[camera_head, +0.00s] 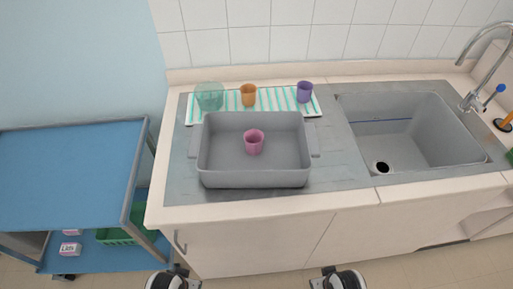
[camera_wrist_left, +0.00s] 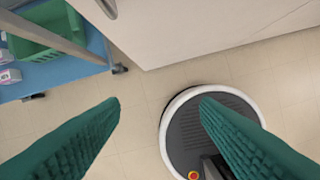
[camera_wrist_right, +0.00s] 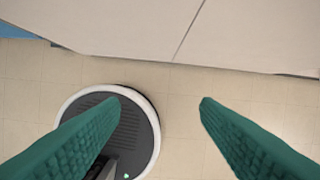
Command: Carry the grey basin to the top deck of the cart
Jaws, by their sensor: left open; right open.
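The grey basin (camera_head: 225,178) stands on the counter's grey metal top, left of the sink, with a handle on its left and right sides. A pink cup (camera_head: 254,142) stands inside it. The cart (camera_head: 70,170) is at the left, its blue top deck bare. My left gripper (camera_wrist_left: 160,104) is open and empty over the floor in the left wrist view. My right gripper (camera_wrist_right: 160,102) is open and empty over the floor in the right wrist view. In the head view only parts of both arms show at the bottom edge, below the counter front.
Behind the basin, a striped mat (camera_head: 275,101) holds a clear green cup (camera_head: 209,97), an orange cup (camera_head: 248,95) and a purple cup (camera_head: 305,92). The sink (camera_head: 430,145) and its tap (camera_head: 475,95) are at the right. A green crate (camera_head: 115,237) is on the cart's lower deck.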

